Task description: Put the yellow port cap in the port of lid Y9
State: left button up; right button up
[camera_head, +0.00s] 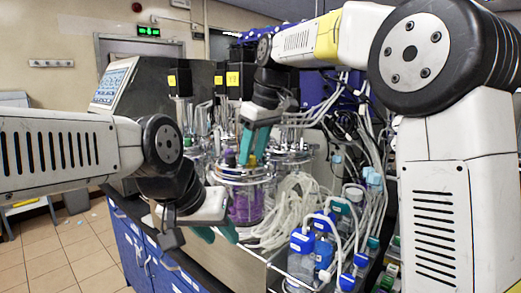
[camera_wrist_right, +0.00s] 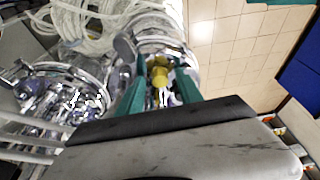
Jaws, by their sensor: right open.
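My right gripper (camera_head: 252,147) points down over the metal lid (camera_head: 240,174) of a glass vessel with purple contents (camera_head: 246,205). Its teal fingers are apart. In the right wrist view, the yellow port cap (camera_wrist_right: 160,76) lies between and just beyond the tips of the right gripper (camera_wrist_right: 160,86). A bit of yellow also shows by the fingers in the head view (camera_head: 252,161). I cannot tell whether the cap is seated in a port. My left gripper (camera_head: 217,234) is lower, in front of the vessel, with its fingers apart and nothing seen between them. A yellow tag (camera_head: 232,80) behind is hard to read.
Another metal-lidded vessel (camera_head: 289,155) stands behind to the right. Pale tubing (camera_head: 290,210) and blue-capped bottles (camera_head: 302,243) crowd the bench right of the vessel. A dark control unit (camera_head: 137,90) stands at the back left. Tiled floor (camera_head: 65,252) is open at the left.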

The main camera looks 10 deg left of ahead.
jog(key=v, duration=1.2)
jog(key=s+d+f+m, duration=0.2)
jog(key=d, duration=0.5)
jog(key=s+d+f+m+t, duration=0.2)
jog(key=s+d+f+m, duration=0.2)
jog(key=s+d+f, duration=0.3)
jog(key=s+d+f+m+t, duration=0.2)
jog(key=s+d+f+m, duration=0.3)
jog(key=f, duration=0.8)
jog(key=s+d, duration=0.2)
jog(key=s, duration=0.2)
jog(key=shift+d+h, duration=0.4)
jog(key=shift+s+f, duration=0.1)
